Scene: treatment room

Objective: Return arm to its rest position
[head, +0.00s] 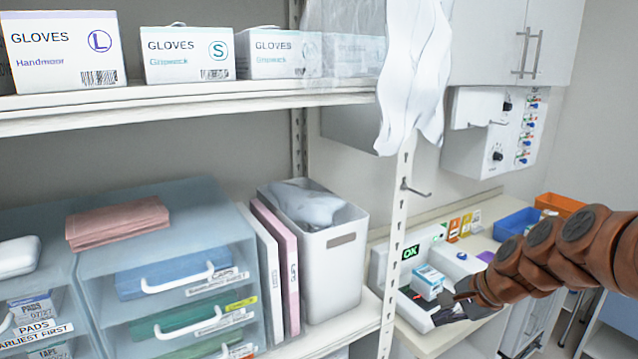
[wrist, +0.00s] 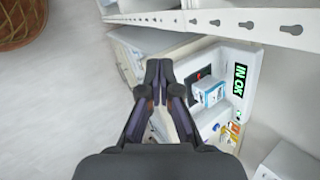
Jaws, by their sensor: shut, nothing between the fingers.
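My arm (head: 545,255) is brown and segmented and reaches in from the right in the head view. My gripper (head: 455,306) is at its end, low beside a white device with a lit green OK display (head: 410,252). In the wrist view my gripper (wrist: 158,70) has its dark fingers together and holds nothing. A small white and blue box (head: 428,281) sits in the device, just left of the gripper in the head view. The box also shows in the wrist view (wrist: 208,92), to the right of the fingertips and apart from them.
A white bin (head: 333,265) and drawer unit (head: 165,262) fill the lower shelf. Blue (head: 516,224) and orange (head: 558,205) trays stand behind the arm.

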